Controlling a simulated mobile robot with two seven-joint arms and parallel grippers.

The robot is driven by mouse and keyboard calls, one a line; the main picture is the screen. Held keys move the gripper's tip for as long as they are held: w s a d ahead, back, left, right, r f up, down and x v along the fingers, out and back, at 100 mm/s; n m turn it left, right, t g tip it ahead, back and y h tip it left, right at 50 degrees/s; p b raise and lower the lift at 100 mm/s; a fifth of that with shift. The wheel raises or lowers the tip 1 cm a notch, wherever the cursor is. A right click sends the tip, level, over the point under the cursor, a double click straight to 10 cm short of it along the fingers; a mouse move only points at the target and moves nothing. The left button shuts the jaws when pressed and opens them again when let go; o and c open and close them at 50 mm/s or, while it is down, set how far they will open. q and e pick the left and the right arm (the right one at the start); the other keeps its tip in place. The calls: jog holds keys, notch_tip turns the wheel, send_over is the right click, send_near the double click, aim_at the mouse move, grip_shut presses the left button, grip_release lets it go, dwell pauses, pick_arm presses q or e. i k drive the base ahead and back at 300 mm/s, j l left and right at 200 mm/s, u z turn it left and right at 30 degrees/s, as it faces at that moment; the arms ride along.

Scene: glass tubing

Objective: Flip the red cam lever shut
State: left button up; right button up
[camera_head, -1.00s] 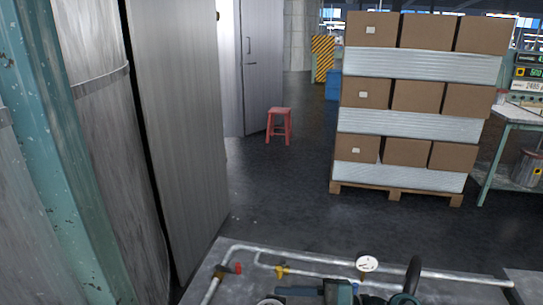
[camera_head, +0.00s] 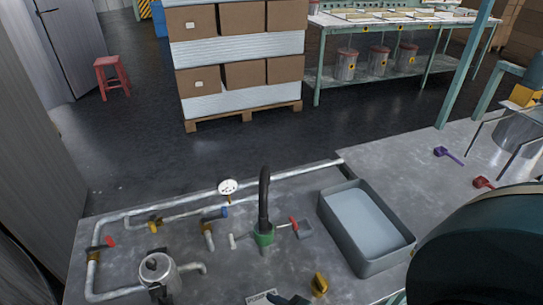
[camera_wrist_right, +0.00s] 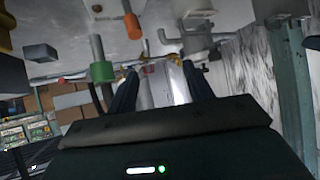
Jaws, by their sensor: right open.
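Several red parts show in the head view, and I cannot be sure which is the cam lever. A red lever (camera_head: 293,223) sticks up beside the green-based fitting (camera_head: 264,235) with a black upright hose. A red handle (camera_head: 109,241) sits on the brass valve (camera_head: 93,254) at the left of the pipes. My right gripper (camera_wrist_right: 160,70) shows in the wrist view with its two dark fingers apart and nothing held. The green fitting (camera_wrist_right: 102,71) is left of the fingers. My left gripper is not seen.
A grey tray (camera_head: 325,215) of pale liquid stands right of the fittings. A metal pot (camera_head: 158,272) stands at front left. Purple (camera_head: 447,153) and red (camera_head: 483,182) tools lie at the right. A pressure gauge (camera_head: 228,187) rises from the pipe. My dark arm covers the lower right.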

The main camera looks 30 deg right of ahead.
aim_at(293, 223)
jog(key=k+l+z, duration=0.1)
jog(key=z, duration=0.3)
jog(key=l+z, duration=0.45)
jog(key=i+j+u, duration=0.15)
jog(key=j, duration=0.25)
